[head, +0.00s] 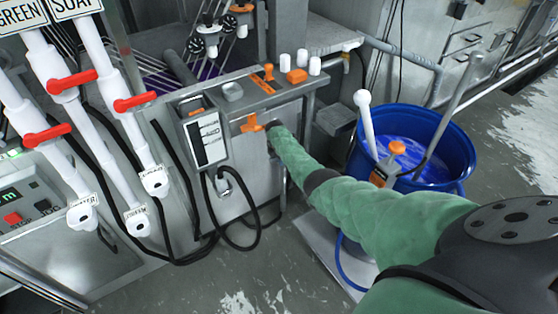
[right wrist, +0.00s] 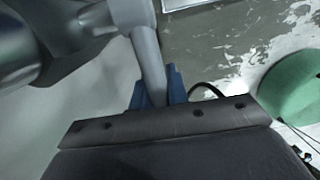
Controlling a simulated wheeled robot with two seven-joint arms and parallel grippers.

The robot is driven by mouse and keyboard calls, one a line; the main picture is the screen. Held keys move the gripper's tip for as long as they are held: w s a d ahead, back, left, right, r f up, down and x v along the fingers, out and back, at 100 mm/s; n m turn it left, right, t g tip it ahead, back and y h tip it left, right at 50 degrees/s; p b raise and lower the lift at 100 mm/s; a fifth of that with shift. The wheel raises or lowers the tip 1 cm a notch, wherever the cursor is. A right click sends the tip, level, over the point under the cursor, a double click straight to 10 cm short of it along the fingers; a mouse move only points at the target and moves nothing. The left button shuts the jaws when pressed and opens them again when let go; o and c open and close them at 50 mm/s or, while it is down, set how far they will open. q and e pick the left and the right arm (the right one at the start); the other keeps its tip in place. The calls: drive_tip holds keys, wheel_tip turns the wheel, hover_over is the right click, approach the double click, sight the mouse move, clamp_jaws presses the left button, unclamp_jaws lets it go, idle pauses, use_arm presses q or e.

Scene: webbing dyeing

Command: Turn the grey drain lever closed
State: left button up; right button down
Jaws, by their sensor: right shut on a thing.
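My right arm, in a green sleeve, reaches from the lower right to the front of the steel dye machine (head: 285,112) in the head view. My right gripper's tip is mostly hidden there behind the sleeve. In the right wrist view, the blue fingers of my right gripper (right wrist: 157,88) are shut on the grey drain lever (right wrist: 147,58), one finger on each side. The lever runs up from between the fingers to a grey round fitting at the top left. In the head view I cannot make out the lever. My left gripper is not in view.
A blue tub (head: 458,150) of blue liquid stands right of my right arm, holding a white-handled tool. A control box (head: 203,130) with hanging black cables is on the machine front. White pipes with red valve handles (head: 72,80) stand at left. Bare floor (head: 240,270) lies in front.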

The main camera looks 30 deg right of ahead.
drive_tip(key=c, duration=1.5)
unclamp_jaws()
drive_tip(key=shift+w+d+r, duration=0.1)
drive_tip(key=shift+r, duration=0.05)
drive_tip(key=shift+o, duration=0.7)
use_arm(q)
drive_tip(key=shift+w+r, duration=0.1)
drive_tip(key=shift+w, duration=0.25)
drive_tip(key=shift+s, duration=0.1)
